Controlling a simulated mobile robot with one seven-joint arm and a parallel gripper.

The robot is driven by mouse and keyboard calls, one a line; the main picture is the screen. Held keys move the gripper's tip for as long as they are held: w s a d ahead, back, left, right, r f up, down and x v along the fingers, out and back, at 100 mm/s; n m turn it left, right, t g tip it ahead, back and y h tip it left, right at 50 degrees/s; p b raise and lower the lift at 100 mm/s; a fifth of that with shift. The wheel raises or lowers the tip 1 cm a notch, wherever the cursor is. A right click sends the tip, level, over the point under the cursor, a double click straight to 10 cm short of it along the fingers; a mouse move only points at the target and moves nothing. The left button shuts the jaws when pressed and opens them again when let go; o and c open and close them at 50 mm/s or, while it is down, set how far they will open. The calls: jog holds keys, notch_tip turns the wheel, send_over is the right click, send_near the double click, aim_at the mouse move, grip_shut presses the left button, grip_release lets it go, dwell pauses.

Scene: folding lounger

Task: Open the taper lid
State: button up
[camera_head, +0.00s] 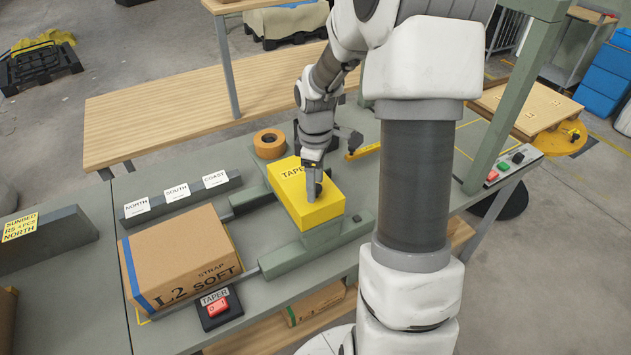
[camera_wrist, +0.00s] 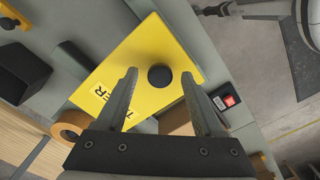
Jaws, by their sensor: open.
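The taper lid (camera_head: 300,205) is a yellow box-shaped cover lettered "TAPER", sitting closed on the green-grey taper machine (camera_head: 322,237) on the bench. In the wrist view the yellow lid (camera_wrist: 125,65) shows a round black knob (camera_wrist: 160,77) on its top. My gripper (camera_head: 314,190) points down over the lid. In the wrist view my gripper (camera_wrist: 159,78) is open, with one fingertip on each side of the knob and a gap to it on both sides. The head view hides the knob behind the fingers, so I cannot tell how far down they reach.
A cardboard box (camera_head: 180,255) lies left of the machine. A red taper switch (camera_head: 217,307) is in front of it. A tape roll (camera_head: 269,139) stands behind the lid. A sign rail (camera_head: 178,197) stands at the back left, and a button panel (camera_head: 507,163) is at the right.

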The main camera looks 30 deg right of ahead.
grip_shut()
dwell(1.4)
